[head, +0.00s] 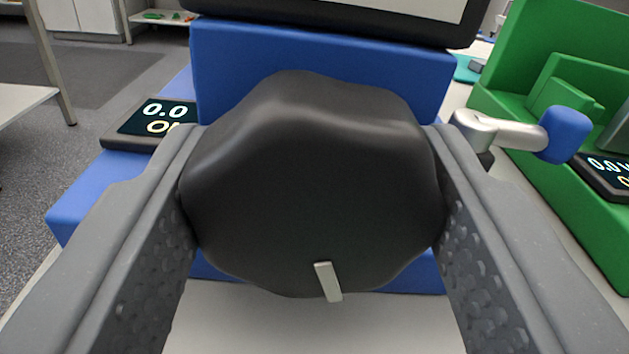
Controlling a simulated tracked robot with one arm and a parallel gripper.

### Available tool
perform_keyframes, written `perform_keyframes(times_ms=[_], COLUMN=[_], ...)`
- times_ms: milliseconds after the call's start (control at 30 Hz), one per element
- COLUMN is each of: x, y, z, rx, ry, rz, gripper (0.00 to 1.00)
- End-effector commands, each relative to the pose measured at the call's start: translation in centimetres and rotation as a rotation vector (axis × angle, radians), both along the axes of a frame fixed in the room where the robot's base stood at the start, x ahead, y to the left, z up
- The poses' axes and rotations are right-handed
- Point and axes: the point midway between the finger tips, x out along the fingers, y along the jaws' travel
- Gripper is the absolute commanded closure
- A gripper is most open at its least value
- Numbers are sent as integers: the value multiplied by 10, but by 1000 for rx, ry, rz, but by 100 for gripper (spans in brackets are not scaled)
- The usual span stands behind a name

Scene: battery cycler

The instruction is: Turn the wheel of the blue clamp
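The black lobed wheel (315,195) of the blue clamp (320,60) fills the middle of the head view. A short pale mark (328,281) sits near the bottom of its face, slightly right of centre and a little tilted. My gripper (314,135) has one grey finger on each side of the wheel. Both textured inner pads meet the wheel's left and right edges, with no gap visible. The wheel hides part of the blue body and whatever lies behind it.
A silver lever with a blue knob (567,135) sticks out to the right of the wheel. A green clamp (555,70) stands further right. A small display (150,120) lies at left, and a dark-framed screen (340,20) is above. White bench surface shows below.

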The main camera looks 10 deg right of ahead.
Motion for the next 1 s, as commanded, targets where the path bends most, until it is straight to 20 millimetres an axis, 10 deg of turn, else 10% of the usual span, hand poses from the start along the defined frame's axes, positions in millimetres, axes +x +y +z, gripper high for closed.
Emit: perform_keyframes(times_ms=[667,700,733,1000], x=[0,0,0,0], y=[0,0,0,-1], z=[0,0,0,0], rx=[258,258,258,257], ry=[-9,-9,-9,-9], rz=[0,0,0,0], gripper=[73,39,31,29])
